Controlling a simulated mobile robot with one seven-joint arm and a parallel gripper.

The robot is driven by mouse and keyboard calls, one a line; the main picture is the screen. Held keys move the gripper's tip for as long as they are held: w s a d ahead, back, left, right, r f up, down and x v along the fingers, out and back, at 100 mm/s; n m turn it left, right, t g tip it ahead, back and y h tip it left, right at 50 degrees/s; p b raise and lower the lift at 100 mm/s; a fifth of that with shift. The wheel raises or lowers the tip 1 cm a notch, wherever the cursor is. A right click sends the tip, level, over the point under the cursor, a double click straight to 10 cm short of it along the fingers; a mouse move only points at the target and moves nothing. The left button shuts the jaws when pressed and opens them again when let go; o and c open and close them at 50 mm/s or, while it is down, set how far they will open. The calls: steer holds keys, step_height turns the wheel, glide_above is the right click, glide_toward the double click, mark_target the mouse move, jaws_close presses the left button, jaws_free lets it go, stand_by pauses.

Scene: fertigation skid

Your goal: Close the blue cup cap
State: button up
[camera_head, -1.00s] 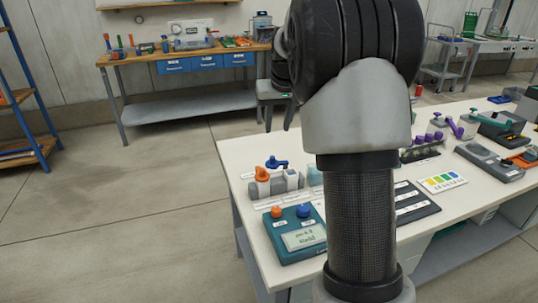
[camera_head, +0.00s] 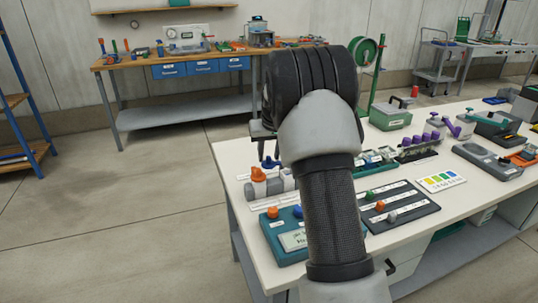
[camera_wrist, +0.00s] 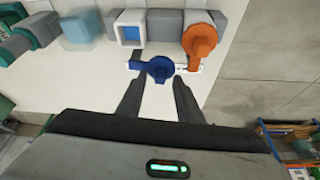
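In the head view the blue cap (camera_head: 271,163) sits at the table's left rear. My gripper (camera_wrist: 160,82) is open, one finger on each side of the cap in the picture. Whether the fingers touch it, I cannot tell. In the head view my gripper (camera_head: 269,151) is just above the cap, and my arm hides part of the cup row. An orange cap (camera_wrist: 201,40) is right of the blue cup.
A teal device (camera_head: 283,243) with orange and blue knobs is in front of the caps. A dark panel (camera_head: 408,215) with small knobs is right of my arm. The white table's edge is close to the caps.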

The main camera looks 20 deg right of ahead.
steer(key=shift+c, duration=0.5)
jaws_close()
steer(key=shift+s+n, duration=0.15)
steer(key=shift+n, duration=0.15)
steer(key=n, duration=0.1)
steer(key=s+n+y, duration=0.1)
steer(key=n, duration=0.1)
steer(key=n+y, duration=0.1)
steer(key=shift+s+d+r+p, duration=0.1)
steer(key=shift+s+d+p, duration=0.2)
steer(key=shift+s+d, duration=0.1)
steer(key=n, duration=0.1)
steer(key=s+n+y+p, duration=0.1)
steer(key=n, duration=0.1)
steer(key=d+n+p, duration=0.1)
steer(key=n, duration=0.1)
steer(key=shift+s+r+g+y, duration=0.1)
steer(key=shift+s+g+y, duration=0.1)
steer(key=shift+g+y, duration=0.15)
steer(key=shift+s+d+n+g+y+p, duration=0.2)
steer(key=shift+d+n+g+p, duration=0.4)
steer(key=shift+n+p, duration=0.85)
steer(key=shift+s+d+n+g+y+p, duration=0.25)
steer(key=shift+d+n+g+p, duration=0.6)
steer(key=shift+n, duration=0.95)
steer(key=shift+s+d+n+g+y+p, duration=0.2)
steer(key=shift+d+n+g+p, duration=0.2)
steer(key=shift+n+p, duration=1.15)
steer(key=shift+n, duration=0.3)
